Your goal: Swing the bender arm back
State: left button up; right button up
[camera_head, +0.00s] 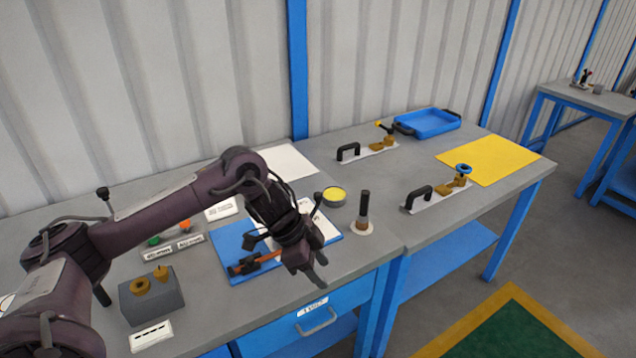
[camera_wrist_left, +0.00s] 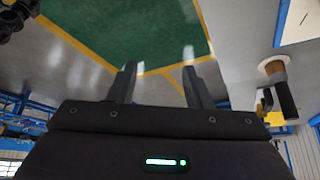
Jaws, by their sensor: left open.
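My left gripper (camera_head: 318,272) hangs over the front edge of the near table. In the left wrist view the left gripper (camera_wrist_left: 160,85) has its two fingers apart with nothing between them. I cannot tell for sure which thing is the bender. A grey block (camera_head: 152,299) with two brass-coloured posts stands at the front left, with no long arm visible on it. An orange and black tool (camera_head: 256,264) lies on a blue mat (camera_head: 232,270), partly hidden by my left arm. My right gripper is not seen.
An upright dark-handled post (camera_head: 363,210) stands right of my gripper; it also shows in the left wrist view (camera_wrist_left: 284,95). Beyond are two handled plates (camera_head: 372,152) (camera_head: 428,199), a blue tray (camera_head: 428,122) and a yellow sheet (camera_head: 490,160). The floor before the table is clear.

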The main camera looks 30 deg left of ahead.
aim_at(317, 196)
jog(key=i+j, duration=0.8)
jog(key=i, duration=0.15)
